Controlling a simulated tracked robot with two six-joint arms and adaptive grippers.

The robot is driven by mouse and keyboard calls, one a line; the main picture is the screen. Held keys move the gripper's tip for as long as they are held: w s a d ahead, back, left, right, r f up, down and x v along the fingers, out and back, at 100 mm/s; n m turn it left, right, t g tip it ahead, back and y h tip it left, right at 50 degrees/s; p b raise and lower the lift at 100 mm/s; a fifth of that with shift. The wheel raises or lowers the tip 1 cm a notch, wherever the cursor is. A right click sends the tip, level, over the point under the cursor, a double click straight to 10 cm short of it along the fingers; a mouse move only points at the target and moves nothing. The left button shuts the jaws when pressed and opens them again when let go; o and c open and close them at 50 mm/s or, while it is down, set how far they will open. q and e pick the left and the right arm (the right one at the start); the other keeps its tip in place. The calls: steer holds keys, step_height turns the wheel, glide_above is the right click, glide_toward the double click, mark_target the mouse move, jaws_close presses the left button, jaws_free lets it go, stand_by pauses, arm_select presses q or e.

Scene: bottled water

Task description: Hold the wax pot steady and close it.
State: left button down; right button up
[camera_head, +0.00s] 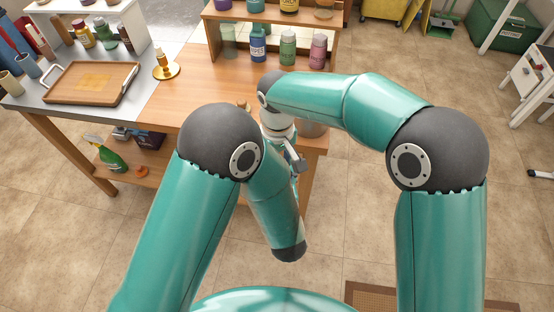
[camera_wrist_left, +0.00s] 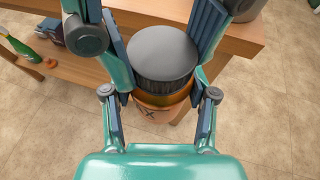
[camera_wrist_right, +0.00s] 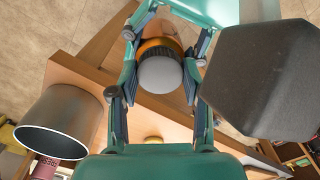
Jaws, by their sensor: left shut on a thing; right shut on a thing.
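The wax pot has an amber body with dark lettering, seen in the left wrist view (camera_wrist_left: 158,113) and the right wrist view (camera_wrist_right: 155,45). Its dark grey lid (camera_wrist_left: 162,52) with a ribbed side sits over the mouth; it also shows in the right wrist view (camera_wrist_right: 160,75). Whether it is fully seated I cannot tell. My left gripper (camera_wrist_left: 162,97) is shut on the pot's body. My right gripper (camera_wrist_right: 158,82) is shut around the lid from the opposite side. In the head view my arms hide the pot and most of both grippers.
The pot is held by the edge of the wooden workbench (camera_head: 190,95). A metal pot (camera_wrist_right: 60,120) stands on the bench. A brass candle holder (camera_head: 166,70) and a wooden tray (camera_head: 90,82) are farther left. A shelf (camera_head: 275,20) with several bottles stands at the back.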

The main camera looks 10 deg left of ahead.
steer(key=o, duration=1.4)
steer(key=shift+c, duration=0.2)
steer(key=shift+r, duration=0.15)
step_height(320, 180, up, 12)
steer(key=shift+w+f, duration=0.1)
steer(key=shift+f, duration=0.1)
